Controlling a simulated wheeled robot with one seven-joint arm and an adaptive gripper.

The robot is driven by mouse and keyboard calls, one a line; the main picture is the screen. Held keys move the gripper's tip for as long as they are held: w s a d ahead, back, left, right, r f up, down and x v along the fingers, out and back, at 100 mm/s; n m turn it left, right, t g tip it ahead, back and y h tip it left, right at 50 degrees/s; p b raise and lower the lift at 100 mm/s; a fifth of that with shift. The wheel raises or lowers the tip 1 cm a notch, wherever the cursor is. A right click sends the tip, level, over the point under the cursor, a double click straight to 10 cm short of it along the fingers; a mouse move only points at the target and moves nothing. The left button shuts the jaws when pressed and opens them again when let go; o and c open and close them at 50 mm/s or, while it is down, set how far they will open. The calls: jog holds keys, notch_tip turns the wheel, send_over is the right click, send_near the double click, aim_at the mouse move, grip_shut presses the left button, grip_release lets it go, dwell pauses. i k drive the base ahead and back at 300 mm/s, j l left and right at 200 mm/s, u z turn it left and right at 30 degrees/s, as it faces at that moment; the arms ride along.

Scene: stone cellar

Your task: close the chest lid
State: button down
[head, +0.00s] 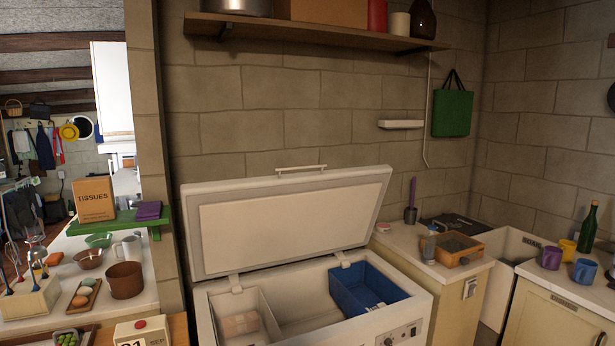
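The white chest (416,313) stands in the lower middle of the head view against the block wall. Its lid (290,228) is open and tilted back on two hinges, with its inner side facing me. A light handle (301,168) sits at the lid's top edge. Inside the chest are a blue bin (345,293) at the right and a white bin (262,305) with a pale brown package at the left. The chest's front is cut off by the frame's lower edge. My gripper is not in view.
A wall shelf (320,33) with jars hangs above the lid. A counter (445,268) with a wooden box (453,249) adjoins the chest's right side. A cluttered table (150,297) and green ledge (115,221) are at the left. A green bag (452,112) hangs on the wall.

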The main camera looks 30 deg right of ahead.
aim_at(233, 227)
jog(key=l, duration=0.45)
jog(key=i+l+u, duration=0.1)
jog(key=l, duration=0.3)
jog(key=i+l+u, duration=0.1)
jog(key=l, duration=0.35)
jog(key=i+l, duration=0.25)
jog(key=l, duration=0.2)
jog(key=i+l+u, duration=0.15)
jog(key=l, duration=0.25)
